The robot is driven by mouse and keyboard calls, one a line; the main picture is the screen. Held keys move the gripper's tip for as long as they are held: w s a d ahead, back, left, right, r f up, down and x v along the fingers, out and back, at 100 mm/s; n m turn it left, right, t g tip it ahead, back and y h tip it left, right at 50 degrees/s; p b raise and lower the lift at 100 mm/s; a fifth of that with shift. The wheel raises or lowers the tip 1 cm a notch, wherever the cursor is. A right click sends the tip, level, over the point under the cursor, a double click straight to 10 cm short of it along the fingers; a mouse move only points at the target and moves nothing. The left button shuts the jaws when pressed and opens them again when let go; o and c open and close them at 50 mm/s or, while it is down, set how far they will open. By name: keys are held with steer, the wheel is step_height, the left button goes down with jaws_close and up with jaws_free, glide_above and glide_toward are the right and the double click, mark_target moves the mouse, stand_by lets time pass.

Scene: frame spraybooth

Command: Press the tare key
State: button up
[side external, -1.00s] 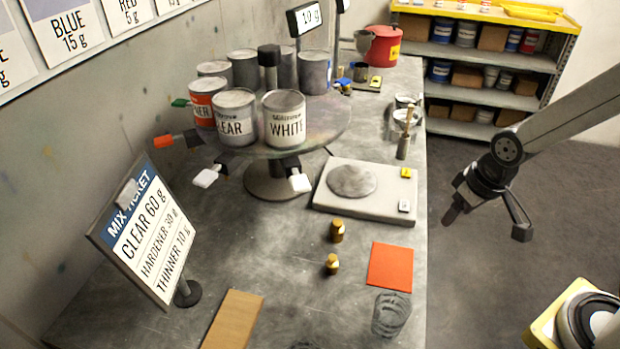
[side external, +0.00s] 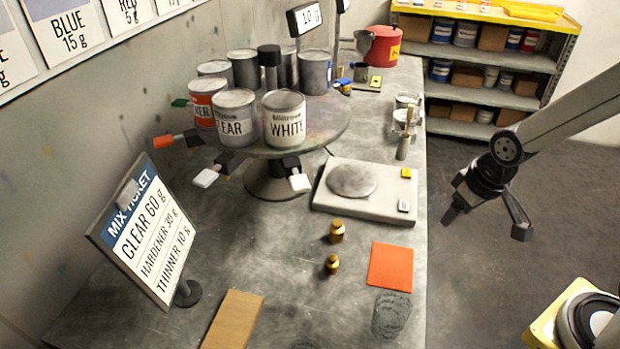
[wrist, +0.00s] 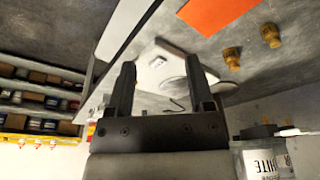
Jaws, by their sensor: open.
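The pale scale (side external: 335,204) lies on the bench with a round grey pan (side external: 352,181). Its right side carries a yellow key (side external: 406,173) and a whitish, dark-edged key (side external: 403,205); their markings are too small to read, so I cannot tell which is tare. My gripper (side external: 485,223) is open, out past the bench's right edge and apart from the scale. In the wrist view, the scale (wrist: 156,50) shows between the two spread fingers, with nothing seen between them. A raised display (side external: 308,17) shows 10.
Brass weights (side external: 336,231), an orange square (side external: 390,266) and a clear cup (side external: 390,314) lie in front of the scale. A turntable (side external: 335,128) with several cans stands behind-left. A cup with an upright stick (side external: 404,148) stands behind the scale.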

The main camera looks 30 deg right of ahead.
jaws_close()
stand_by(1.5)
